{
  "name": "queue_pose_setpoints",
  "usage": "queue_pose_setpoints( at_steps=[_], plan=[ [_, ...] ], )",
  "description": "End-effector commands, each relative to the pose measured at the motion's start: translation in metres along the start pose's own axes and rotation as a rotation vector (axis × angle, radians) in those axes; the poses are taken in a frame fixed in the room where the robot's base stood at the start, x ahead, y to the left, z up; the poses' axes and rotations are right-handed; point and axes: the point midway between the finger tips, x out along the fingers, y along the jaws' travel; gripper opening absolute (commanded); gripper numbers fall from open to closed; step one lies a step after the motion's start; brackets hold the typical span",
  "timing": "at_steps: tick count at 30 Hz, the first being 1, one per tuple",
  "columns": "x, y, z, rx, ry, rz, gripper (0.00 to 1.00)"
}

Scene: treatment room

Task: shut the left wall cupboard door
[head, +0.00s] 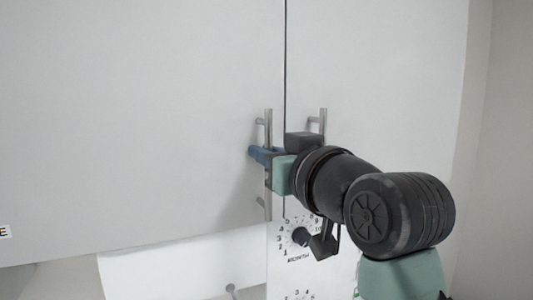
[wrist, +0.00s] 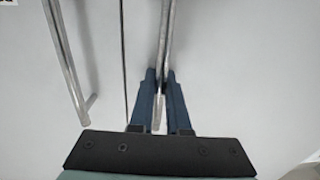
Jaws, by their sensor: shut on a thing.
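The left wall cupboard door (head: 130,110) is a wide pale grey panel filling the left of the head view. Its upright metal bar handle (head: 268,122) is near its right edge. My gripper (head: 262,155) is shut on this handle, with blue fingers around the bar. In the wrist view, the bar (wrist: 166,40) runs between the two fingers (wrist: 163,88). A thin dark seam separates this door from the right door (head: 390,70). The door looks nearly in line with its neighbour; I cannot tell whether it is fully shut.
The right door's bar handle (head: 323,118) stands close beside my gripper; it also shows in the wrist view (wrist: 65,55). A white panel with a dark knob and numbered dial (head: 300,237) lies below. A side wall (head: 505,120) is at the far right.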

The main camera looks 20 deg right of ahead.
Motion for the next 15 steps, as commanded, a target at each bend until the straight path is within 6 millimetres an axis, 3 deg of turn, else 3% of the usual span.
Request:
queue_pose_setpoints(
  at_steps=[2, 3, 8, 15],
  plan=[
    [0.0002, 0.0012, -0.0013, -0.002, 0.004, 0.004, 0.00],
    [0.0001, 0.0012, -0.0013, -0.002, 0.004, 0.004, 0.16],
    [0.0001, 0.0011, -0.0008, -0.001, 0.002, 0.004, 0.44],
    [0.0001, 0.0009, 0.0000, 0.000, 0.001, 0.003, 0.44]
  ],
)
